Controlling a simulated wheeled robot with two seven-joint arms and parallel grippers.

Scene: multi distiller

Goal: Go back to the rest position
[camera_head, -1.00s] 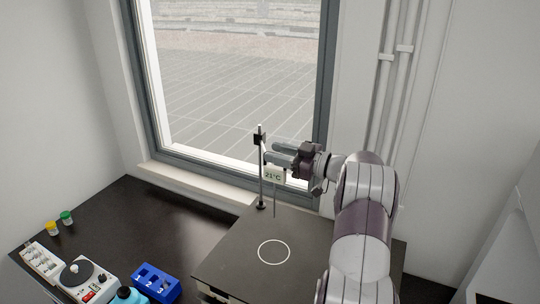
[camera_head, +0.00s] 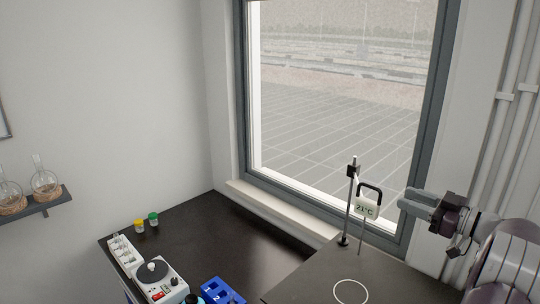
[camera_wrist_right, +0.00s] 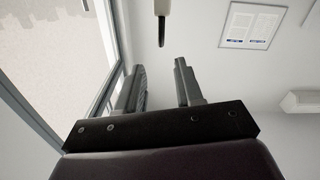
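My right gripper (camera_head: 416,205) is at the right of the head view, at about the height of the thermometer and to its right. In the right wrist view its two fingers (camera_wrist_right: 160,85) stand apart with nothing between them. The thermometer (camera_head: 367,206) has a black handle and a display reading 21°C. It hangs by the upright stand (camera_head: 349,205), with its probe pointing down, and a gap separates it from the gripper. My left gripper is not in view.
The dark bench (camera_head: 245,235) carries a blue numbered rack (camera_head: 222,290), a stirrer-like device (camera_head: 160,280), a white tray (camera_head: 124,253) and yellow (camera_head: 139,226) and green (camera_head: 153,219) capped jars. A raised dark platform (camera_head: 310,272) has a white ring. Flasks (camera_head: 45,180) stand on a left wall shelf.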

